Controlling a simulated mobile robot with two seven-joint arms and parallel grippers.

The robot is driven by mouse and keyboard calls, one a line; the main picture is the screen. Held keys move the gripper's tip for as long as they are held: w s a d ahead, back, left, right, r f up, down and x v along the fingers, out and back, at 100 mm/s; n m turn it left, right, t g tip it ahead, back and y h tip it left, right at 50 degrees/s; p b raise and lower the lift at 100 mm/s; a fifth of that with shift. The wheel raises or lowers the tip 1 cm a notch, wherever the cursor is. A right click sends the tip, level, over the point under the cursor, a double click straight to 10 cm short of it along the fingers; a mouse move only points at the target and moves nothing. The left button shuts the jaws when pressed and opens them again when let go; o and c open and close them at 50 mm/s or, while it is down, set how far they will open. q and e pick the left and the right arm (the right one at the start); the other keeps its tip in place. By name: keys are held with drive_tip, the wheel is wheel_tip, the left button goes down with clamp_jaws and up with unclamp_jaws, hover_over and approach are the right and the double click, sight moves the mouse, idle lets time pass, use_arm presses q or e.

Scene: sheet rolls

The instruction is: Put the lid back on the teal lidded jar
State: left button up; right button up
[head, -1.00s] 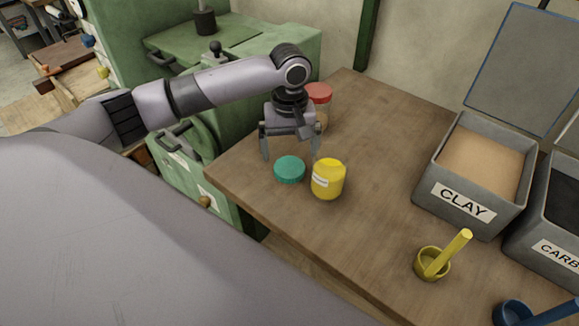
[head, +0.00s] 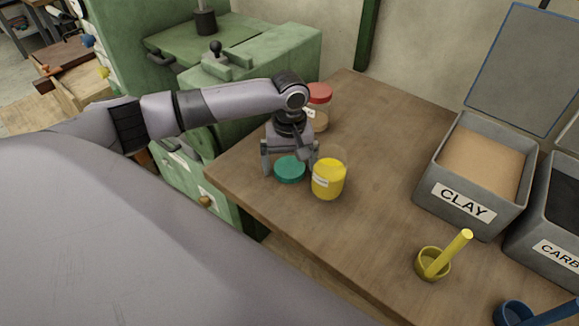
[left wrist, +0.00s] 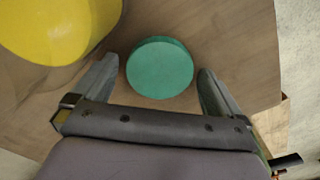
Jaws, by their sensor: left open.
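The round teal lid (head: 289,170) lies flat on the table near its left edge. It also shows in the left wrist view (left wrist: 160,68). A jar with yellow contents and a white label (head: 328,182) stands upright just right of the lid, with no lid visible on it. Its yellow shows at the upper left of the left wrist view (left wrist: 60,28). My left gripper (head: 290,166) is open and pointing down, with one finger on each side of the teal lid and gaps between fingers and lid. My right gripper is not in view.
A red-lidded jar (head: 319,94) stands behind my left gripper. At the right are an open grey CLAY bin (head: 462,207), another grey bin (head: 548,252), a yellow cup with a handle (head: 432,264) and a blue one (head: 513,314). The wooden table's middle (head: 385,150) is clear.

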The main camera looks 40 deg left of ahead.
sight(290, 167)
use_arm(q)
drive_tip(key=c, duration=1)
drive_tip(key=shift+r, duration=0.1)
wheel_tip(290, 167, up, 10)
